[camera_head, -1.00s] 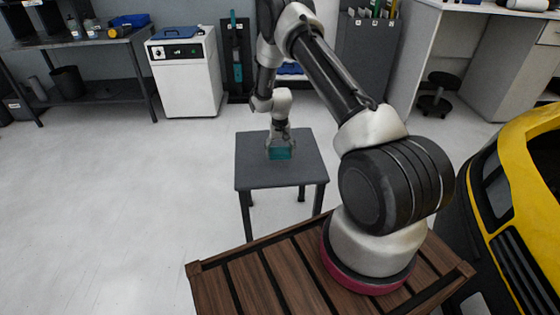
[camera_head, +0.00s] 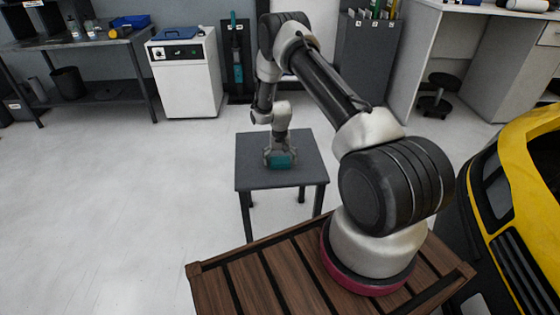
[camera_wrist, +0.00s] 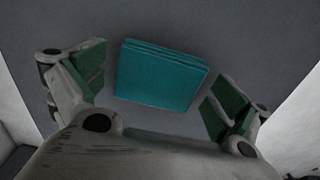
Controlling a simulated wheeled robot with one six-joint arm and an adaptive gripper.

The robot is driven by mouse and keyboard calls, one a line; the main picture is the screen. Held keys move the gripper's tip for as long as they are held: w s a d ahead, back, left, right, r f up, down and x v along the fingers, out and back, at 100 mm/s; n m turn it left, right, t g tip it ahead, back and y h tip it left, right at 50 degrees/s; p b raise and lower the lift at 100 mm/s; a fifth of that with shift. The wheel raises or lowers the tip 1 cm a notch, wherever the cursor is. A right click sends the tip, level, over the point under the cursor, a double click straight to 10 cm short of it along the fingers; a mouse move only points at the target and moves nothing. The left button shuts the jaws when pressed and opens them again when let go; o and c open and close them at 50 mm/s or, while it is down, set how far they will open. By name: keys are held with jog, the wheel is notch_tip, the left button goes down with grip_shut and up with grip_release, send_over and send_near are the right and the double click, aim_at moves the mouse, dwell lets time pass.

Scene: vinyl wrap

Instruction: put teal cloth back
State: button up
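The teal cloth (camera_wrist: 160,76) is a folded, flat, rectangular stack lying on the small dark grey table (camera_head: 300,160). In the wrist view it lies between my gripper's (camera_wrist: 158,95) two green-padded fingers, slightly tilted, with a gap on each side. The fingers are spread wide and do not touch it. In the head view my gripper (camera_head: 280,160) points down at the middle of the tabletop, and the teal cloth (camera_head: 282,162) shows at its fingertips. The gripper partly hides the cloth there.
A white cabinet (camera_head: 185,75) with a blue item on top stands at the back. A dark workbench (camera_head: 85,40) is at the left, a grey bin cabinet (camera_head: 362,60) behind. A yellow car body (camera_head: 535,180) is at the right. The floor left of the table is clear.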

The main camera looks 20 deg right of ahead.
notch_tip(320, 180, up, 24)
jog(key=s, duration=0.1)
notch_tip(320, 180, up, 17)
jog(key=n+t, duration=0.2)
send_over(280, 163)
jog(key=s, duration=0.8)
jog(key=s+a+r+n, duration=0.1)
jog(key=s+r, duration=0.9)
jog(key=s, duration=0.3)
jog(key=s+r+n+t, duration=0.1)
jog(key=s+t, duration=0.1)
jog(key=s, duration=1.5)
jog(key=shift+s+a+r+n, duration=0.3)
jog(key=shift+s+a+r, duration=0.1)
jog(key=shift+a, duration=0.05)
jog(key=shift+c, duration=0.2)
